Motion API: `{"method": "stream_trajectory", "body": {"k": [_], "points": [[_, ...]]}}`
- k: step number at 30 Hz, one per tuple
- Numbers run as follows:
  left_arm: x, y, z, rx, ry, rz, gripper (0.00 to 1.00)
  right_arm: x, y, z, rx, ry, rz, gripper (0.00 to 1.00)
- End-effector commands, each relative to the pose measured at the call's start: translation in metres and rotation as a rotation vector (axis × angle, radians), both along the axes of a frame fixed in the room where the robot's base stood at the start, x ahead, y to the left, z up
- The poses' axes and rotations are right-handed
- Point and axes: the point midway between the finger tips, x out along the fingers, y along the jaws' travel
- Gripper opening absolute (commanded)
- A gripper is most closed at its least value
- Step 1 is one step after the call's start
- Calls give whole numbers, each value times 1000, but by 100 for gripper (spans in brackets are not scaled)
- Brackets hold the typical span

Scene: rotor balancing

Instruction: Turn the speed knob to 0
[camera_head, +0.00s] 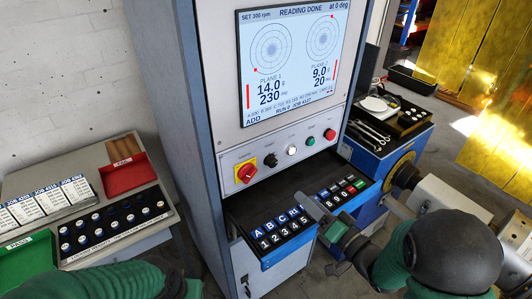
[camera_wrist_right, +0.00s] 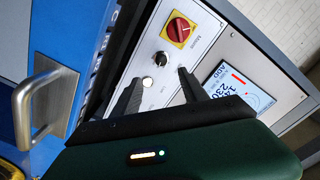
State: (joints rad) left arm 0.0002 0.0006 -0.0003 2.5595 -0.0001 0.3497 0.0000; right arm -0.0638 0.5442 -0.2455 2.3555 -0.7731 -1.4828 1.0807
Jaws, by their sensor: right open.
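The control panel carries a black speed knob (camera_head: 270,160) between the red-and-yellow main switch (camera_head: 246,172) and a white round fitting (camera_head: 291,150). My right gripper (camera_head: 318,213) is over the keyboard shelf, below and to the right of the knob. In the right wrist view its two fingers (camera_wrist_right: 160,84) are apart and empty, toward the panel.
The screen (camera_head: 293,65) above the panel reads "READING DONE" and "SET 300 rpm". A green button (camera_head: 310,141) and a red button (camera_head: 329,134) lie right of the knob. The keyboard shelf (camera_head: 290,246) juts out below. A steel handle (camera_wrist_right: 38,105) stands at left in the wrist view.

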Motion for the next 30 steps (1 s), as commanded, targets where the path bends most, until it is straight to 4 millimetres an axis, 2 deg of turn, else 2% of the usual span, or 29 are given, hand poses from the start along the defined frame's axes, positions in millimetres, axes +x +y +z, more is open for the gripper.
{"method": "stream_trajectory", "body": {"k": [5,12,18,24,30], "points": [[0,0,8,0,1,-1,36,22,14,1,0,0,3,51],[0,0,23,0,0,-1,36,76,59,-1,-7,3,4,51],[0,0,34,0,0,0,36,114,90,-1,-9,2,2,51],[0,1,39,0,0,0,36,135,100,-3,-7,1,-2,51],[0,0,38,0,0,0,36,139,99,-5,-5,3,-3,51]]}}
